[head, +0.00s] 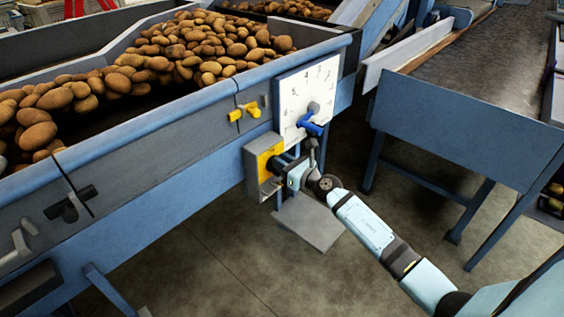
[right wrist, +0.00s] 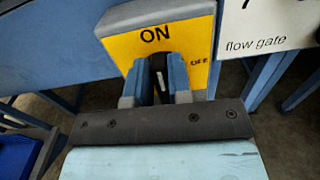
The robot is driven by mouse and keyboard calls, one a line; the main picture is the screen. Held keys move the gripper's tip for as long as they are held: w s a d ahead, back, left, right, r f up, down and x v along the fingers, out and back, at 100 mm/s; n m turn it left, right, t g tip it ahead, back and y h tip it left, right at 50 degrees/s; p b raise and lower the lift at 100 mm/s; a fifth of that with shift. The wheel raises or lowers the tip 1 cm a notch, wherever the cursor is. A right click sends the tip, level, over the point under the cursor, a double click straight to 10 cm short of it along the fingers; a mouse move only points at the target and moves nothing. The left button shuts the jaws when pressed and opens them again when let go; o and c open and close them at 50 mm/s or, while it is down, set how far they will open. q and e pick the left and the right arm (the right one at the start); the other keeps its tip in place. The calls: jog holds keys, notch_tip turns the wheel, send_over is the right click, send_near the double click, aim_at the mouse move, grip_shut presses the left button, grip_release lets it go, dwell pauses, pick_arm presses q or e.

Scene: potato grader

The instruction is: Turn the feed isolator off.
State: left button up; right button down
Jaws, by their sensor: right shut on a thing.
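The feed isolator (head: 262,154) is a grey box with a yellow face on the side of the potato hopper. In the right wrist view its yellow plate (right wrist: 190,38) reads ON at the top and OFF at the right. My right gripper (head: 283,165) is at the isolator's front. In the right wrist view its two fingers (right wrist: 158,85) are closed on the dark isolator handle (right wrist: 157,66), one on each side. The handle stands upright, in line with ON. Its lower part is hidden by my gripper. My left gripper is not in view.
A white flow gate dial (head: 308,85) with a blue lever (head: 311,127) is just above the isolator. A yellow handle (head: 244,111) is on the hopper wall (head: 190,123), left of the dial. A blue-framed conveyor (head: 465,125) stands at the right, with open floor between.

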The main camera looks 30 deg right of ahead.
jog(key=m+p, duration=0.1)
jog(key=m, duration=0.1)
jog(key=d+m+p, duration=0.1)
jog(key=m, duration=0.2)
jog(key=shift+w, duration=0.2)
pick_arm(q)
jog(key=p, duration=0.2)
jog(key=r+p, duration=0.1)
jog(key=p, duration=0.1)
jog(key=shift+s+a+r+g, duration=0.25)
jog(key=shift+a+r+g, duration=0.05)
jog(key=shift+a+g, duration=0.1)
pick_arm(e)
jog(key=m, duration=0.4)
jog(key=d+f+m, duration=0.1)
jog(key=m, duration=0.3)
jog(key=f+m, duration=0.1)
jog(key=m, duration=0.3)
jog(key=shift+w+d+f, duration=0.25)
jog(key=shift+m, duration=0.4)
jog(key=shift+f, duration=0.1)
